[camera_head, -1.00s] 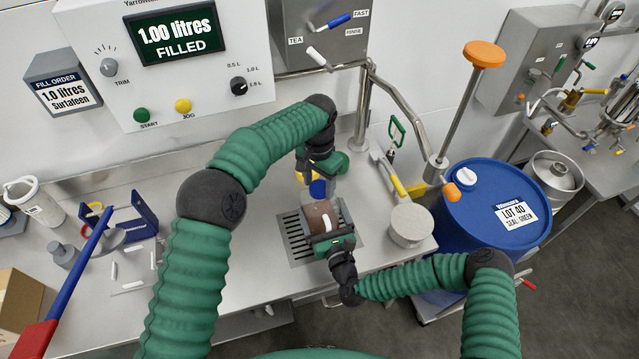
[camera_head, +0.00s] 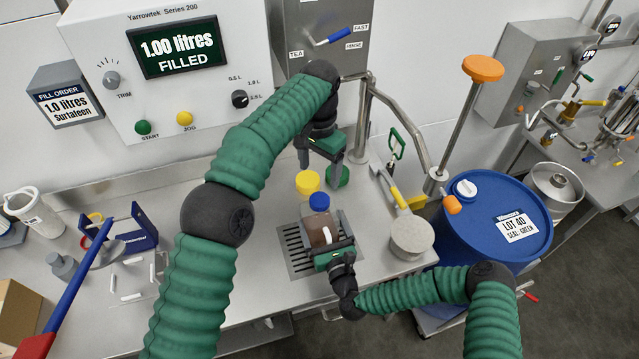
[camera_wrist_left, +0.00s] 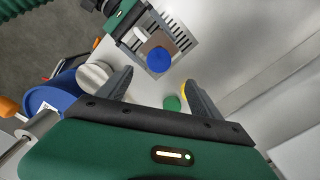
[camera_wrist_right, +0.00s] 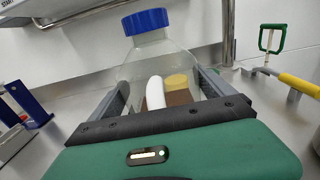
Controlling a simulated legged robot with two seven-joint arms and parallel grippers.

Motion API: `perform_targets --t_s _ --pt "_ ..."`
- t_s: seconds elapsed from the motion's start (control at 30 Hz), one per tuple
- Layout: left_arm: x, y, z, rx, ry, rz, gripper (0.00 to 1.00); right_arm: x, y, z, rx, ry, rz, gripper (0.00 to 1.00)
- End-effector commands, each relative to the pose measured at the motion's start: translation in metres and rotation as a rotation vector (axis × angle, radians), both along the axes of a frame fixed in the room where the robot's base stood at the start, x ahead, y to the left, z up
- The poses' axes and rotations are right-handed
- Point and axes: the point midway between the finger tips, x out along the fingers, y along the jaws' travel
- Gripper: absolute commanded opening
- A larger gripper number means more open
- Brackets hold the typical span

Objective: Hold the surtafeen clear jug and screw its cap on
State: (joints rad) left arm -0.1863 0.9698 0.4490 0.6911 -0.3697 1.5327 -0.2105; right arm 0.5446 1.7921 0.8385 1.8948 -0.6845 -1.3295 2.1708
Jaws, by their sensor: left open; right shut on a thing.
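The clear jug (camera_head: 318,229) holds brown liquid and stands upright over the drain grate, with a white handle at its front. Its blue cap (camera_head: 319,202) sits on the jug's mouth; it also shows in the right wrist view (camera_wrist_right: 146,21) and the left wrist view (camera_wrist_left: 159,60). How tightly it is screwed cannot be told. My right gripper (camera_head: 333,254) is shut on the jug from the front. My left gripper (camera_head: 322,160) is open and empty, above and behind the jug, clear of the cap.
A yellow cap (camera_head: 307,181) and a green cap (camera_head: 338,176) are behind the jug. A grey round container (camera_head: 411,230) and a yellow-handled tool (camera_head: 393,185) are to the right. A blue drum (camera_head: 490,212) stands beyond the bench edge. The fill machine (camera_head: 170,60) is behind.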

Motion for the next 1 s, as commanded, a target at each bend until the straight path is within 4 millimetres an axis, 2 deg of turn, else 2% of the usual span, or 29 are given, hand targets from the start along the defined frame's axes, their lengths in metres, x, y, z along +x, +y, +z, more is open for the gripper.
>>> perform_targets --t_s 0.13,0.4,0.43,0.47,0.77,0.87,1.0 --pt "0.0 -0.001 0.012 -0.001 0.0 -0.002 0.75 0.0 0.0 0.0 0.001 0.001 -0.001 0.0" --pt "-0.001 -0.001 0.014 -0.001 0.002 -0.002 0.75 0.0 0.0 0.0 0.001 0.001 -0.001 0.0" --pt "-0.001 -0.001 0.014 -0.001 0.002 -0.002 0.75 0.0 0.0 0.0 0.001 0.001 -0.001 0.96" --pt "-0.001 -0.001 0.014 -0.001 0.002 -0.002 0.75 0.0 0.0 0.0 0.001 0.001 -0.001 1.0" --pt "-0.001 -0.001 0.013 -0.001 0.001 -0.001 0.75 -0.004 -0.001 -0.001 0.0 0.001 0.001 1.0" --pt "-0.001 -0.001 0.011 -0.001 0.001 -0.001 0.75 -0.015 -0.005 -0.002 0.0 0.002 0.0 1.0" --pt "-0.001 -0.001 0.006 -0.001 0.001 -0.001 0.75 -0.044 -0.014 -0.003 0.002 0.005 0.001 1.0"
